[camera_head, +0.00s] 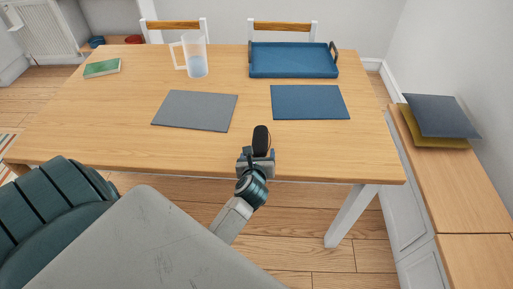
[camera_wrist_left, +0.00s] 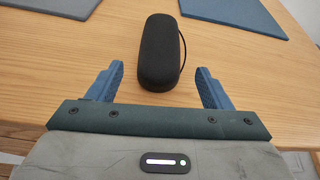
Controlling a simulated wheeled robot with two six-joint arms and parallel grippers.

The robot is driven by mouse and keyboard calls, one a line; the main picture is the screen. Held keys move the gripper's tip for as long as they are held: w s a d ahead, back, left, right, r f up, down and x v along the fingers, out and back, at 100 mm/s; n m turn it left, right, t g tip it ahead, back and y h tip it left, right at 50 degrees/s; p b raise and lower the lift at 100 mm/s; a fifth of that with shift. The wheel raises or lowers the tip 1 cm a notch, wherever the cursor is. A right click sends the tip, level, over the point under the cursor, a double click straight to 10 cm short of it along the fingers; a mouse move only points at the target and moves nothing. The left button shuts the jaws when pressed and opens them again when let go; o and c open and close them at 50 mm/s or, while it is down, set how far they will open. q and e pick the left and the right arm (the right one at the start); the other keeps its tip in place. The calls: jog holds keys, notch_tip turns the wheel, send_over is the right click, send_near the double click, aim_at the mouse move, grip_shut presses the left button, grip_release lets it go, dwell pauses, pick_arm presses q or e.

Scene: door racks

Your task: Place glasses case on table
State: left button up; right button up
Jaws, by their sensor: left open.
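The black glasses case (camera_head: 261,138) lies on the wooden table (camera_head: 330,150) near its front edge. In the left wrist view the case (camera_wrist_left: 161,50) is a long rounded black shape with a thin loop along its right side. My left gripper (camera_head: 258,157) is at the table's front edge, just on the near side of the case. Its two blue fingers (camera_wrist_left: 160,70) are apart, one on each side of the case's near end, with visible gaps to it. My right gripper is not in view.
A grey mat (camera_head: 196,110) and a blue mat (camera_head: 310,102) lie beyond the case. A blue tray (camera_head: 293,62), a pitcher (camera_head: 196,58) and a green book (camera_head: 102,68) are farther back. A side cabinet (camera_head: 470,180) stands at right.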

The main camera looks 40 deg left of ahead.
pick_arm(q)
jog(key=v, duration=0.6)
jog(key=shift+s, duration=0.2)
